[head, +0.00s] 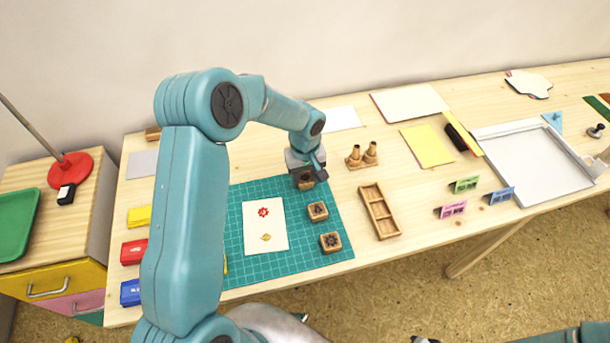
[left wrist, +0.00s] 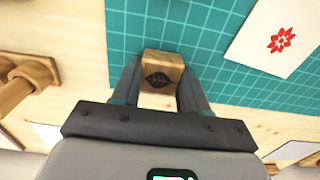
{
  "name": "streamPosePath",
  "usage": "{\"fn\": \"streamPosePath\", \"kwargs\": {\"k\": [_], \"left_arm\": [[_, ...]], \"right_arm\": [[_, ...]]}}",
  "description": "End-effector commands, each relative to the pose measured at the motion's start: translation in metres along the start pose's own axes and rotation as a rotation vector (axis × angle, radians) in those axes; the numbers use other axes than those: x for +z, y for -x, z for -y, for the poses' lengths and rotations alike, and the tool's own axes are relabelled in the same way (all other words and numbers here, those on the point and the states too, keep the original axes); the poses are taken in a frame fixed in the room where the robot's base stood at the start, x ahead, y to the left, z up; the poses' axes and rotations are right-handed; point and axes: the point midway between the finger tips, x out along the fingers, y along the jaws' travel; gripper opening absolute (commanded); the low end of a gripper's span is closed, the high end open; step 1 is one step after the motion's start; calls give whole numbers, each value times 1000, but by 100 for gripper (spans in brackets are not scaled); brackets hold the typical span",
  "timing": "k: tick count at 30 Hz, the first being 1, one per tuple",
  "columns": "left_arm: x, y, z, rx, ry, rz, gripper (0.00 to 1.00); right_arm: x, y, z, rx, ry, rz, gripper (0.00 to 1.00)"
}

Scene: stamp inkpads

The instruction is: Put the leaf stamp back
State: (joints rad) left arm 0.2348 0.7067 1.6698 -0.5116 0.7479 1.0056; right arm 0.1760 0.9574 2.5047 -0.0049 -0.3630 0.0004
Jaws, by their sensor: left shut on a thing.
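The leaf stamp (left wrist: 160,76) is a small wooden block with a dark leaf mark on its face, seen in the left wrist view. My left gripper (head: 308,176) is shut on it, one finger on each side, at the far right corner of the green cutting mat (head: 290,195). In the head view the stamp (head: 307,184) is partly hidden by the gripper. The wooden stamp tray (head: 363,194) lies to the right of the mat, with its compartments empty. Two other wooden stamps, one (head: 317,210) behind the other (head: 331,242), rest on the mat's right side.
A white card (head: 250,236) with a red flower and a yellow leaf print lies on the mat. Yellow, red (head: 133,251) and blue inkpads stand at the left edge. A wooden piece with two pegs (head: 362,156) stands behind the tray. Small card holders (head: 465,184) are further right.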

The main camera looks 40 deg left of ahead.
Motion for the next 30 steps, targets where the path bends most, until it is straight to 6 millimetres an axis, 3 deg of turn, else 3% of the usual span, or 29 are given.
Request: {"fn": "streamPosePath", "kwargs": {"k": [2, 3, 5, 17, 30], "left_arm": [[0, -4, 0, 0, 0, 0, 22], [0, -3, 0, 0, 0, 0, 50], [0, -2, 0, 0, -1, 0, 69], [0, 6, 0, 1, 0, -1, 69], [0, 99, 0, 3, 0, -2, 69]], "right_arm": [[0, -4, -2, 0, 0, 0, 0], [0, -3, -1, 0, 0, 0, 0], [0, -3, -1, 0, 0, 0, 0], [0, 1, 0, 0, 0, 0, 0], [0, -5, -2, 0, 0, 0, 0]]}}
